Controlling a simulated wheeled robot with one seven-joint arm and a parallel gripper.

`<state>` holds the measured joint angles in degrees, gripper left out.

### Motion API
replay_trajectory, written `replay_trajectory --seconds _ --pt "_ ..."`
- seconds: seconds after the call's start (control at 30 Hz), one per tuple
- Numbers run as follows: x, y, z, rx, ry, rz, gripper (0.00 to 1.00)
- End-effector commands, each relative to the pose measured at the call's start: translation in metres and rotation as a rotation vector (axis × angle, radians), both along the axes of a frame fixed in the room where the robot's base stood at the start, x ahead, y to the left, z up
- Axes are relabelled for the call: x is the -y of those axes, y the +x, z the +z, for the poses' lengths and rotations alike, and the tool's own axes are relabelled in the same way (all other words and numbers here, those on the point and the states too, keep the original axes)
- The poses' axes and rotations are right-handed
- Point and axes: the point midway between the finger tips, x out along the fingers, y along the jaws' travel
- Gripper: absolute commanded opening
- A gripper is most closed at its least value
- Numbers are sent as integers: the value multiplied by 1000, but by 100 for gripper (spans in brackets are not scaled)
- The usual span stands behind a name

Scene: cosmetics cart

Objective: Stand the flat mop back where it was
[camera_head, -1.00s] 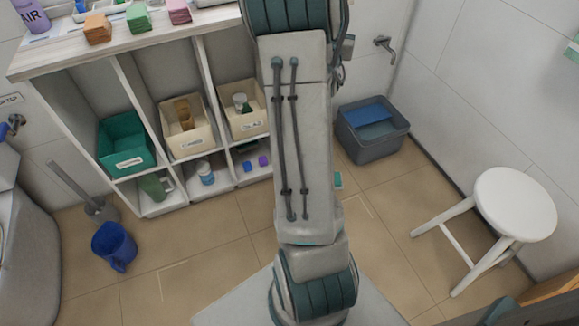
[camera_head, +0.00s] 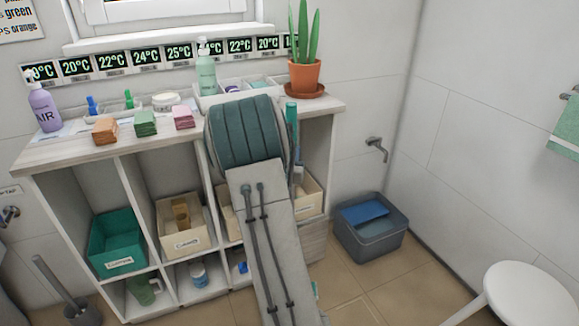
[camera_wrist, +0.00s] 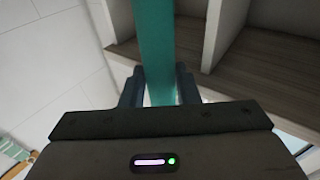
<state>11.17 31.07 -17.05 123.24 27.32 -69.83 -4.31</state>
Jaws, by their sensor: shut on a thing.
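The flat mop shows as a teal handle (camera_wrist: 157,45) in the wrist view. My gripper (camera_wrist: 159,88) is shut on this handle, with one dark finger on each side. In the head view the upper end of a teal handle (camera_head: 291,118) stands nearly upright just right of my arm, in front of the shelf unit. The mop's flat head is not visible in either view, and I cannot tell whether it touches the floor. My arm hides most of the gripper in the head view.
The shelf unit (camera_head: 68,151) holds bins, soaps and bottles, with a potted plant (camera_head: 305,75) at its right end. A grey tub (camera_head: 370,243) stands on the floor by the right corner. A white stool (camera_head: 527,296) is at the lower right.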

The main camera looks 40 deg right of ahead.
Motion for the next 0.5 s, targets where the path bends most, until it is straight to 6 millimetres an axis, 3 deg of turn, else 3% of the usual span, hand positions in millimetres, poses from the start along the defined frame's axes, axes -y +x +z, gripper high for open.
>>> replay_trajectory --seconds 0.3,0.5 --pt "0 1 -36 1 -1 -1 0" --pt "0 1 -38 6 -2 -1 0"
